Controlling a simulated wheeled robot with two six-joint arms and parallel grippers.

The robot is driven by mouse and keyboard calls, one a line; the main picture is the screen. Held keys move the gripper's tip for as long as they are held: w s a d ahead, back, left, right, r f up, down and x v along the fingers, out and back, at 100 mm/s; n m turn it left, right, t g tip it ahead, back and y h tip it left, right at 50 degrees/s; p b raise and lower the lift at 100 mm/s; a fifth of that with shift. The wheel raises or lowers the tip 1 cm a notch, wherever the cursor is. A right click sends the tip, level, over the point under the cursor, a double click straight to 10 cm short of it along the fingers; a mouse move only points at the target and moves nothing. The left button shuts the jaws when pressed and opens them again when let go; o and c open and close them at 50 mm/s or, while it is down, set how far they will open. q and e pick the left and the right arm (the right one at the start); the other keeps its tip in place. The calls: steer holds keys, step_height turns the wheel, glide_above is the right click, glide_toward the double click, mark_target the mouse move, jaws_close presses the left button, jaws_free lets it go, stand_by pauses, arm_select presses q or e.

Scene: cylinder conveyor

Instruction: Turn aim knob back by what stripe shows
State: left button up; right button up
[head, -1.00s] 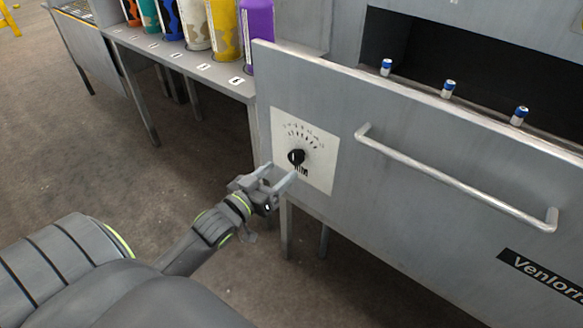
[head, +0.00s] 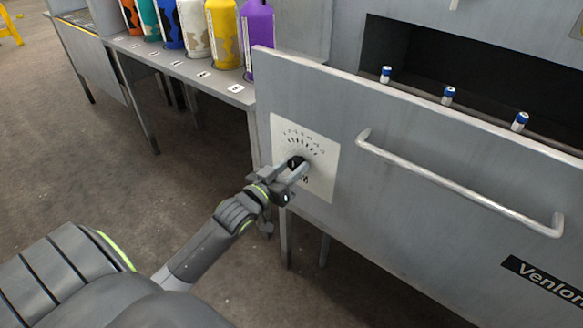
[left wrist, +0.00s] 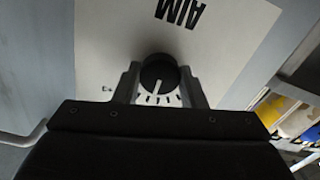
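The black aim knob (head: 295,162) sits on a white dial plate (head: 322,184) on the grey panel. In the left wrist view the knob (left wrist: 158,72) shows a white pointer line toward the scale marks, slightly left of straight down; the "AIM" label appears upside down above it. My left gripper (head: 298,167) is at the plate. In the left wrist view its fingers (left wrist: 159,84) lie close against both sides of the knob, seemingly gripping it. Which stripe the task means I cannot tell. My right gripper is not in view.
A long bar handle (head: 455,182) sticks out from the panel, right of the dial. Several small blue-topped cylinders (head: 448,95) stand behind the panel's top edge. Large colored cylinders (head: 224,35) stand on a numbered shelf (head: 205,76). Floor space lies open at left.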

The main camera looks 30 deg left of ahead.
arm_select(q)
steer(key=c, duration=0.4)
steer(key=shift+o, duration=0.2)
steer(key=shift+m, duration=1.5)
steer(key=o, duration=1)
steer(key=shift+c, duration=0.2)
steer(key=shift+o, duration=0.2)
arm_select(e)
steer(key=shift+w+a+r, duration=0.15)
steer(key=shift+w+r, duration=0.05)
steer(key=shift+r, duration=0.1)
arm_select(q)
steer(key=shift+s, duration=0.1)
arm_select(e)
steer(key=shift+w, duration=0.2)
